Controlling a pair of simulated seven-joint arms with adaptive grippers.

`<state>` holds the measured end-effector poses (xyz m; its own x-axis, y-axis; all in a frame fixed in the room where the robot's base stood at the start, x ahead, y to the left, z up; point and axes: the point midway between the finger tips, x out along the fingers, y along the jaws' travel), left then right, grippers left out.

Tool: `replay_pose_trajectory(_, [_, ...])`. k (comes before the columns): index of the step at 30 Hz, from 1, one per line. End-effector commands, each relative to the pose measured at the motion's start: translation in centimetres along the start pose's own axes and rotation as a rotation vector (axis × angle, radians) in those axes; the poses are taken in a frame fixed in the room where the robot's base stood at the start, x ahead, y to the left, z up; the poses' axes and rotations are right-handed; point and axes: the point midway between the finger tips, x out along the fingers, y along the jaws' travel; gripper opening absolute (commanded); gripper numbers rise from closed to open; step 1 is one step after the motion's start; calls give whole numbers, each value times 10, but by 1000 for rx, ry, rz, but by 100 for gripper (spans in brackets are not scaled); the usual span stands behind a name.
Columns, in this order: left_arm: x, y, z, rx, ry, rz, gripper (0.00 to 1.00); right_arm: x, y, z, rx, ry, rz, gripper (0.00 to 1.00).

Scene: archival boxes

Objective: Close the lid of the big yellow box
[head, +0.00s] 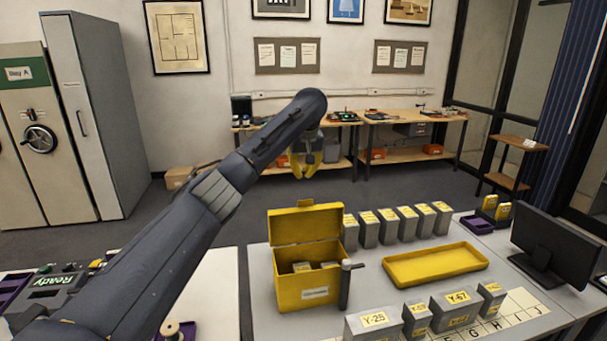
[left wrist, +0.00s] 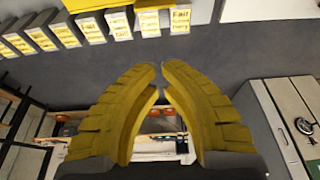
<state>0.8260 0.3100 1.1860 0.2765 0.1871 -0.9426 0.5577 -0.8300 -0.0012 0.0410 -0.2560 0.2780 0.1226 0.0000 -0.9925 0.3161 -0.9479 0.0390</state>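The big yellow box (head: 309,292) stands on the grey table with its lid (head: 305,226) open and raised at the back. Several small items with pale tops (head: 302,267) show inside. My left gripper (head: 303,175) is in the air beyond the box, higher in the picture than the lid and apart from it. In the left wrist view my left gripper's yellow fingers (left wrist: 160,67) are drawn together with a thin gap at the tips and nothing between them. My right gripper is not in view.
A dark upright post with a grey top (head: 347,285) stands against the box's right side. A row of grey labelled boxes (head: 387,227) stands right of the lid. A yellow tray (head: 436,264), front grey boxes (head: 457,308) and a monitor (head: 555,243) are further right.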

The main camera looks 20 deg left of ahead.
Motion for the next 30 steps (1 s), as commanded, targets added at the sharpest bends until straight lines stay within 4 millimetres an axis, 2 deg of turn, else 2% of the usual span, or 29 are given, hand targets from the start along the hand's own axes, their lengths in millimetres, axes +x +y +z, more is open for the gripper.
replay_pose_trajectory(6, [39,0,1,0,-2,-2,0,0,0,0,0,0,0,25])
replay_pose_trajectory(15, [78,0,1,1,0,1,0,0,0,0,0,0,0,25])
replay_pose_trajectory(30, [65,0,32,3,1,2,0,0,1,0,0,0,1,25])
